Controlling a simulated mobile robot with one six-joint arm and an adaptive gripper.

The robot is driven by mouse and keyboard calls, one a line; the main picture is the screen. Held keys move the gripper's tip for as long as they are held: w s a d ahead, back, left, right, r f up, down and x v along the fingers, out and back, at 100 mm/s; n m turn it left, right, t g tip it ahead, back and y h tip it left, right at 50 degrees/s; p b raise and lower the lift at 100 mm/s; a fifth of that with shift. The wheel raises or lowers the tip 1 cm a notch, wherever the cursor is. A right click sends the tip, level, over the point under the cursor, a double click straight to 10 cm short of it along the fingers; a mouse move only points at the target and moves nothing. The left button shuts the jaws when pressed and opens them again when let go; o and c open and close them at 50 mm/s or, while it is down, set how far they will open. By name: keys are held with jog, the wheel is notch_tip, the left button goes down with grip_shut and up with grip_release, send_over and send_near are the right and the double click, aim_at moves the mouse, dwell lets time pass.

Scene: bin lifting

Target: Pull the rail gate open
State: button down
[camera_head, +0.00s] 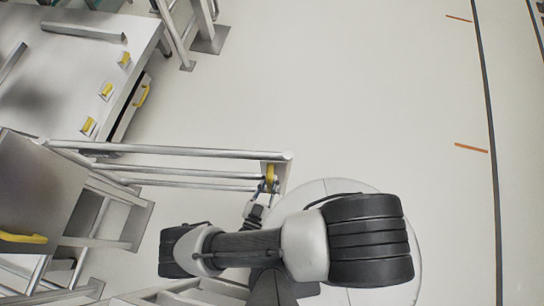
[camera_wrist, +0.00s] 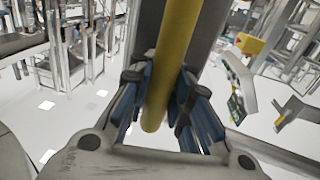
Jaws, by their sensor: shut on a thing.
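The rail gate (camera_head: 200,171) is a set of grey metal bars reaching right from the left side in the head view. Its free end has a yellow handle (camera_head: 270,173). In the wrist view the handle is a yellow bar (camera_wrist: 174,60) running down between the fingers. My gripper (camera_head: 265,188) is at the gate's free end in the head view. In the wrist view my gripper (camera_wrist: 165,105) has its blue-padded fingers on both sides of the yellow bar, shut on it. A grey post stands behind the bar.
A grey machine table (camera_head: 60,75) with several yellow handles stands at upper left. A panel with a yellow handle (camera_head: 22,238) is at lower left. Another metal frame (camera_head: 190,35) stands at the top. The pale floor (camera_head: 370,110) to the right is clear.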

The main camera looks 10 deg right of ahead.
aim_at(274, 160)
jog(key=shift+a, duration=0.25)
jog(key=c, duration=1.8)
grip_release()
jog(key=o, duration=0.4)
jog(key=shift+d, duration=0.1)
jog(key=shift+c, duration=0.2)
notch_tip(274, 160, up, 10)
